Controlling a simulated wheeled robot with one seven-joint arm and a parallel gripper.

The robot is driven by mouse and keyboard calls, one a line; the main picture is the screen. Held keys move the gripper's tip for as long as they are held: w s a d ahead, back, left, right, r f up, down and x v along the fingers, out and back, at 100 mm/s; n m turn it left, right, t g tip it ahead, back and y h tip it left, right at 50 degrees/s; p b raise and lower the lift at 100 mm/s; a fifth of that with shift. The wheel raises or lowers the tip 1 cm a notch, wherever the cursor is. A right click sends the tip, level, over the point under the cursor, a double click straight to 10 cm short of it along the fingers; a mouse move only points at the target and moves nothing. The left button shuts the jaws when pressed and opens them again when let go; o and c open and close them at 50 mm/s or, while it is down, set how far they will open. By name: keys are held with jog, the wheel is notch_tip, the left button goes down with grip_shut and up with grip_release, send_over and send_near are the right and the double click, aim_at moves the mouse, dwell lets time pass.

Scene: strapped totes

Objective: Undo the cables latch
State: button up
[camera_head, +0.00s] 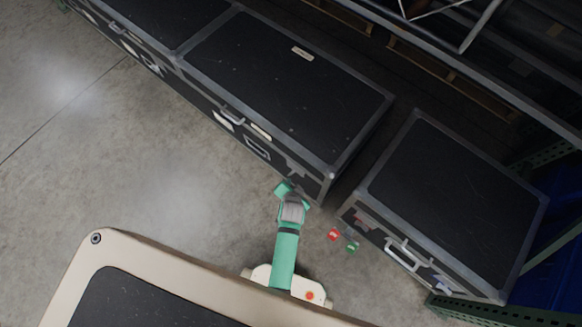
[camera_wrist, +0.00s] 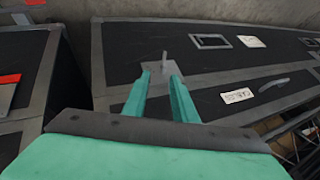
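The cables case (camera_head: 290,75) is a long black case with grey metal edges, its lid closed. Its white label, upside down and apparently reading CABLES, shows in the wrist view (camera_wrist: 237,96). A small grey latch (camera_wrist: 165,62) with a thin upright lever is on the case's front, near one end; in the camera_head view it is small and partly hidden by my gripper. My gripper (camera_head: 287,184) is at the front near the right corner. In the wrist view its two teal fingers (camera_wrist: 160,78) are apart, with the latch at or just beyond the tips; contact cannot be told.
A second black case (camera_head: 455,200) stands to the right across a narrow gap, and another (camera_head: 165,18) adjoins at upper left. A red tag (camera_head: 333,234) and a green tag (camera_head: 352,247) show near my arm. Shelving (camera_head: 490,75) stands behind. Floor at left is clear.

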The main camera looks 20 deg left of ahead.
aim_at(291, 175)
jog(key=shift+g, duration=0.5)
jog(key=x, duration=0.4)
jog(key=w+x, duration=0.1)
jog(key=x, duration=0.4)
jog(key=r+x, duration=0.1)
jog(key=x, duration=0.3)
jog(key=shift+w+a+f, duration=0.2)
jog(key=shift+w+a, duration=0.2)
jog(key=shift+w, duration=0.1)
jog(key=shift+c, duration=0.6)
grip_shut()
